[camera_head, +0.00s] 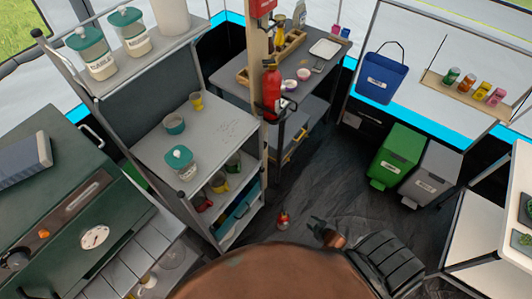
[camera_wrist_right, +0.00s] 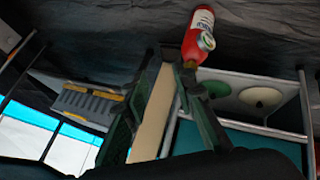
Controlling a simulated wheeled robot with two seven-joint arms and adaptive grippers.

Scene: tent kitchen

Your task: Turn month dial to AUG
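I cannot make out a month dial in either view. A round white-faced dial (camera_head: 94,237) sits on the green appliance (camera_head: 60,205) at the left of the head view, but its markings are too small to read. My right gripper (camera_head: 318,225) is low in the middle of the head view, above the dark floor and away from that dial. In the right wrist view its two dark fingers (camera_wrist_right: 166,78) are spread apart, with a pale post (camera_wrist_right: 154,115) showing behind the gap. Nothing appears held. My left gripper is not in view.
A grey shelf unit (camera_head: 170,110) with bowls and jars stands left of centre. A red fire extinguisher (camera_head: 271,88) is by the wooden post. A small red object (camera_head: 283,220) is on the floor. Green (camera_head: 397,155) and grey (camera_head: 432,172) bins stand right.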

